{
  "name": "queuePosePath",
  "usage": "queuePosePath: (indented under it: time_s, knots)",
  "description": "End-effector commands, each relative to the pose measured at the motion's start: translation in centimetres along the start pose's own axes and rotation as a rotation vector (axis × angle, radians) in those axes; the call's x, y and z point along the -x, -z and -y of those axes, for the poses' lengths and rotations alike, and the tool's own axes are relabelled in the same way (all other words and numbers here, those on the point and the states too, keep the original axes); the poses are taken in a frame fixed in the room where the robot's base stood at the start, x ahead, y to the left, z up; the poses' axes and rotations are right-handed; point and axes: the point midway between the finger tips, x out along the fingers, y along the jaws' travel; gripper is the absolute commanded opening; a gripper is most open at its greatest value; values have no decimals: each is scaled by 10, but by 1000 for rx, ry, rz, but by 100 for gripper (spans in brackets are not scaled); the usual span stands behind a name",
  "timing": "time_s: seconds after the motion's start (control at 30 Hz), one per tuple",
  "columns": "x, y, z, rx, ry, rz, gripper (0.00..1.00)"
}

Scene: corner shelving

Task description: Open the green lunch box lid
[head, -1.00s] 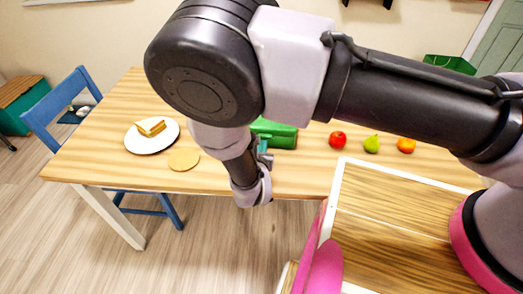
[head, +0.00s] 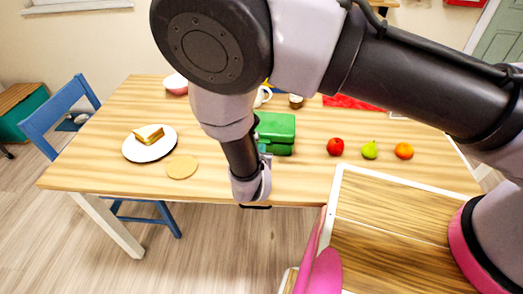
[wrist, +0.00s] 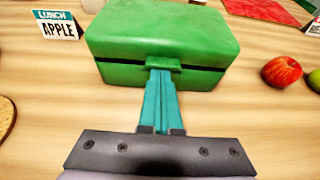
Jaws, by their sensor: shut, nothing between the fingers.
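The green lunch box (head: 276,131) stands on the wooden table, partly behind my arm in the head view. In the wrist view the lunch box (wrist: 160,45) fills the top middle, with its lid down and a dark seam along its front. A small latch tab (wrist: 163,65) juts from the front at the lid's edge. My gripper (wrist: 161,76) has its teal fingers together, with the tips at or just under the tab; I cannot tell whether they touch it. In the head view my gripper (head: 265,150) is mostly hidden by my wrist.
A red apple (head: 335,146), a pear (head: 370,150) and an orange (head: 403,151) lie to the right. A plate with a sandwich (head: 149,144) and a round board (head: 182,167) are on the left. A "LUNCH APPLE" card (wrist: 57,24) stands left of the box.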

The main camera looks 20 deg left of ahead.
Motion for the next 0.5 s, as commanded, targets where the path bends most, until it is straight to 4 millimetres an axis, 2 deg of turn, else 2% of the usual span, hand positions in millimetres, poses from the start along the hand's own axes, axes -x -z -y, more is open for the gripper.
queuePosePath:
  time_s: [0.27, 0.5]
  knots:
    - [6, -28, 0, -9, 1, -141, 0]
    - [10, -67, 0, -14, 1, -357, 0]
